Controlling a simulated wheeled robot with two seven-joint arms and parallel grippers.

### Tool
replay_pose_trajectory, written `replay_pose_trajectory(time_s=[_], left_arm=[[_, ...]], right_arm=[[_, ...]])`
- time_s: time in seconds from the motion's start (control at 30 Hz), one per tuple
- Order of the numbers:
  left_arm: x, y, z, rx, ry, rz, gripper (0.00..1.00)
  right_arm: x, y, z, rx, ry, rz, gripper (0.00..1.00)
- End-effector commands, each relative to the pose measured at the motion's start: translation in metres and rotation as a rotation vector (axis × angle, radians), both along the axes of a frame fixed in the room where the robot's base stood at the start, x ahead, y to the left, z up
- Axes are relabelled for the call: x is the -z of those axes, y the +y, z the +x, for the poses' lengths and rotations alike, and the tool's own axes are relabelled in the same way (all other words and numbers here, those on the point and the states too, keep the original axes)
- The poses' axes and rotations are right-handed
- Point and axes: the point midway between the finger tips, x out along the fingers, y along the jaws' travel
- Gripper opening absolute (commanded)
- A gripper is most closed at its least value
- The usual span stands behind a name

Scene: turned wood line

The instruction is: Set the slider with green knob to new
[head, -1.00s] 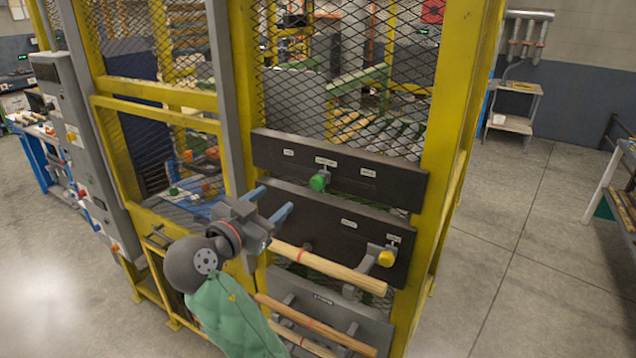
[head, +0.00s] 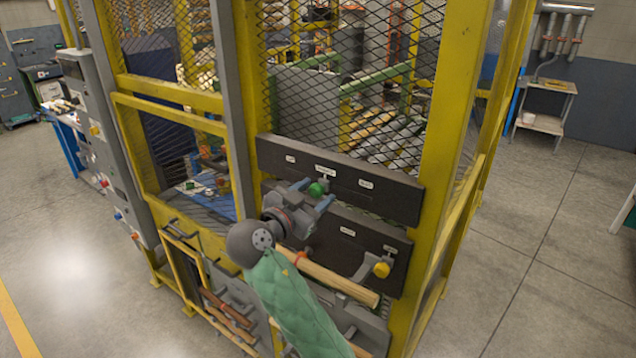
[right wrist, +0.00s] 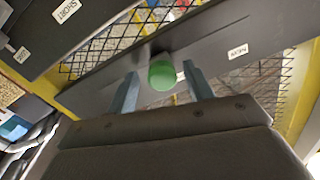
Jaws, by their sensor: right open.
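The green knob (head: 316,189) is on the upper dark panel (head: 400,203), by the middle of its three small labels. My right gripper (head: 317,194) is at the knob with its jaws open. In the right wrist view the green knob (right wrist: 162,75) shows between the two blue-grey fingers (right wrist: 163,90), with a gap on each side. A label reading NEW (right wrist: 238,51) is on the panel to the right of the knob in that view. The labels are too small to read in the head view. My left gripper is not in view.
A lower dark panel (head: 330,225) carries a yellow knob (head: 381,270). A label reading SHORT (right wrist: 66,10) shows in the right wrist view. Wooden rods (head: 335,277) stick out below. Yellow frame posts (head: 425,150) and wire mesh surround the panels. The floor at right is open.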

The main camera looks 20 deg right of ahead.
Motion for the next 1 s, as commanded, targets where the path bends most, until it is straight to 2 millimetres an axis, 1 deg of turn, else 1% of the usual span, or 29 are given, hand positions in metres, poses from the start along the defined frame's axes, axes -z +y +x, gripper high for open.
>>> replay_pose_trajectory(time_s=[0.03, 0.13, 0.3, 0.53, 0.57, 0.7, 0.77, 0.8, 0.93, 1.0], left_arm=[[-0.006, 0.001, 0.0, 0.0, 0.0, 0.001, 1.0], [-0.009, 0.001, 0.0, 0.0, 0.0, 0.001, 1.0], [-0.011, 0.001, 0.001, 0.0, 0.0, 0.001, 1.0], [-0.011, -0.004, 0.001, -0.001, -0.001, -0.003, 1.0], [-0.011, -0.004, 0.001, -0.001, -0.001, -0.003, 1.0], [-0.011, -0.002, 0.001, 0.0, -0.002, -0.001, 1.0], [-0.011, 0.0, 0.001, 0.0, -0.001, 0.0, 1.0], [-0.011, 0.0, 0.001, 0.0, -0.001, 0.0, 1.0], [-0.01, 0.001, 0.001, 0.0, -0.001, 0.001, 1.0], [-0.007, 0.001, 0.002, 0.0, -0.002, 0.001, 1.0]], right_arm=[[-0.003, -0.004, 0.003, 0.001, 0.0, -0.002, 0.52], [-0.002, -0.009, 0.007, -0.001, 0.001, -0.001, 0.52], [0.0, -0.013, 0.01, 0.0, 0.0, 0.0, 0.52], [0.0, -0.013, 0.01, 0.0, 0.0, 0.001, 0.52], [0.0, -0.013, 0.01, 0.0, 0.0, 0.001, 0.48], [0.0, -0.013, 0.01, 0.0, -0.001, 0.001, 0.2], [0.0, -0.013, 0.01, 0.0, -0.001, 0.001, 0.08], [0.0, -0.013, 0.01, 0.0, -0.001, 0.001, 0.01], [0.001, -0.013, 0.01, 0.0, -0.001, 0.001, 0.0], [0.002, -0.012, 0.014, 0.001, -0.001, 0.001, 0.0]])
